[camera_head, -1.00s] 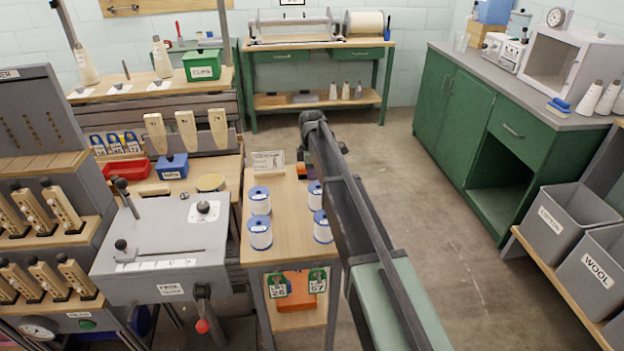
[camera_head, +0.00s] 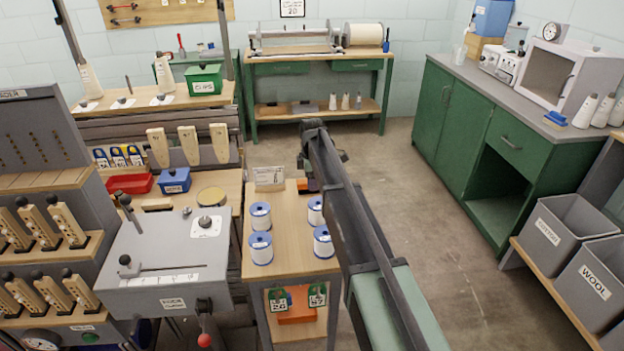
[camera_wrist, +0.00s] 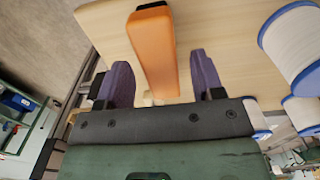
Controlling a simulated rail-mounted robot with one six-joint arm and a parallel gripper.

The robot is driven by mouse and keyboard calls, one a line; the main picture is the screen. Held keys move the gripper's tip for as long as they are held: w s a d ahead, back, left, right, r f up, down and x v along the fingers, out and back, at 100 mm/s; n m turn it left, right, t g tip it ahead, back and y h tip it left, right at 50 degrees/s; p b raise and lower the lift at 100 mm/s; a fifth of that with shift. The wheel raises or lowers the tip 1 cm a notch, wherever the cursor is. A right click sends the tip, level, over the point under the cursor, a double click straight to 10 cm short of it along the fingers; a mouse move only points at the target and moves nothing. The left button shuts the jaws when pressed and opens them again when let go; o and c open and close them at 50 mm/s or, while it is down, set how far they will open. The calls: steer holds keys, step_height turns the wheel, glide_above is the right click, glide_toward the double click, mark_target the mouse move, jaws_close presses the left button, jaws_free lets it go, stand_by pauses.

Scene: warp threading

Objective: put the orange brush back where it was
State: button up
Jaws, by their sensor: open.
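The orange brush (camera_wrist: 153,50) shows in the wrist view as a long orange bar over the pale wooden top of the small cart (camera_head: 285,212). My gripper (camera_wrist: 160,62) is open, with one purple finger on each side of the brush. There are visible gaps between the fingers and the brush. A small pale part shows at the brush's near end. I cannot tell whether the brush rests on the wood. In the head view my arm hides most of the gripper and the brush at the cart's right edge.
Several white spools with blue rims (camera_head: 260,247) stand on the cart, close to the gripper in the wrist view. A small sign (camera_head: 269,178) stands at its back. A grey machine (camera_head: 165,262) is to the left. Open floor (camera_head: 400,180) lies to the right, before green cabinets (camera_head: 478,125).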

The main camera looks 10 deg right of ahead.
step_height(320, 180, up, 10)
steer(key=p, duration=0.8)
steer(key=s+m, duration=0.2)
steer(key=s, duration=0.3)
steer(key=s+m, duration=0.2)
steer(key=s, duration=0.4)
steer(key=s+m, duration=0.2)
steer(key=s, duration=0.3)
steer(key=shift+s+f+m+b, duration=0.25)
steer(key=shift+f+m+b, duration=0.05)
steer(key=shift+f, duration=0.1)
steer(key=s+m, duration=1)
steer(key=s, duration=1)
steer(key=shift+m, duration=0.4)
steer(key=shift+r, duration=0.1)
